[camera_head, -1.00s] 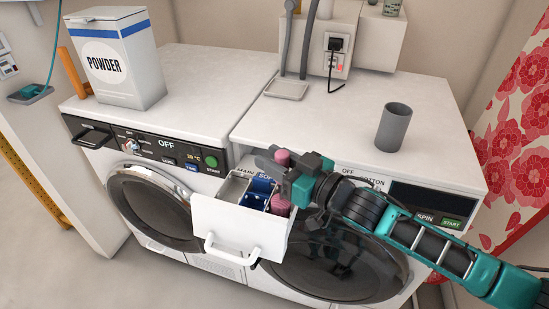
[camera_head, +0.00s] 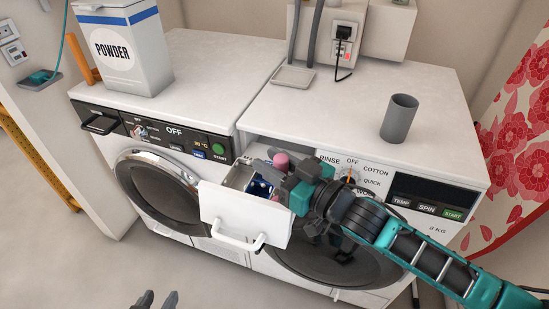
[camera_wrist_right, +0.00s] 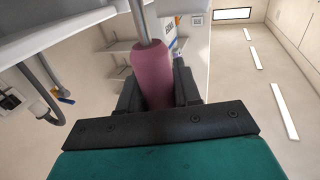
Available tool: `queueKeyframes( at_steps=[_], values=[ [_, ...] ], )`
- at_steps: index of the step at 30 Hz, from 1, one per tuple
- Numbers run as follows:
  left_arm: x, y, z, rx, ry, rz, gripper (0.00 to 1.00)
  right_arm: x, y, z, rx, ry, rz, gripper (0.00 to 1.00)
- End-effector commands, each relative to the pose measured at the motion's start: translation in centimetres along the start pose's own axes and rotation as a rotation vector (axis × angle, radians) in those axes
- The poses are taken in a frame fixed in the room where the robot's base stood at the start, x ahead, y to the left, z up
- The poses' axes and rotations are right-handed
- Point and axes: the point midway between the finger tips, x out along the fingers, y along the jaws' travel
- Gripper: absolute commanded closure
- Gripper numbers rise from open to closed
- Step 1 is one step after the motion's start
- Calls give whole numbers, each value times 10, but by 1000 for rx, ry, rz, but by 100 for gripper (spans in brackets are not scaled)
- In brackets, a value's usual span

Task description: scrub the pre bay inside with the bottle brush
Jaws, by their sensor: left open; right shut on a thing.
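The detergent drawer (camera_head: 220,208) is pulled out of the right-hand washer, with a grey bay (camera_head: 239,177) on the left and a blue part (camera_head: 262,187) beside it. I cannot read a bay label here. My right gripper (camera_head: 284,178) is shut on the pink handle (camera_head: 281,160) of the bottle brush, over the drawer's right side. The right wrist view shows the pink handle (camera_wrist_right: 153,75) between the fingers and a thin metal shaft. The bristles are hidden. My left gripper (camera_head: 157,300) is open and empty at the bottom edge, away from the drawer.
A powder box (camera_head: 125,50) stands on the left machine (camera_head: 200,85). A grey cup (camera_head: 399,118) and a small tray (camera_head: 294,76) are on the right washer's top (camera_head: 350,110). The drawer's white handle (camera_head: 238,238) sticks out in front.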

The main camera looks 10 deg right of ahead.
Motion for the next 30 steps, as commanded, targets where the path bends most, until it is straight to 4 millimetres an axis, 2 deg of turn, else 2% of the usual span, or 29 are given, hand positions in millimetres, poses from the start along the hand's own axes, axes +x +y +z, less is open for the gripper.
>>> queueKeyframes(
  at_steps=[30],
  values=[
    [0,1,0,-2,1,1,57,22,58,2,-5,-5,2,98]
  ],
)
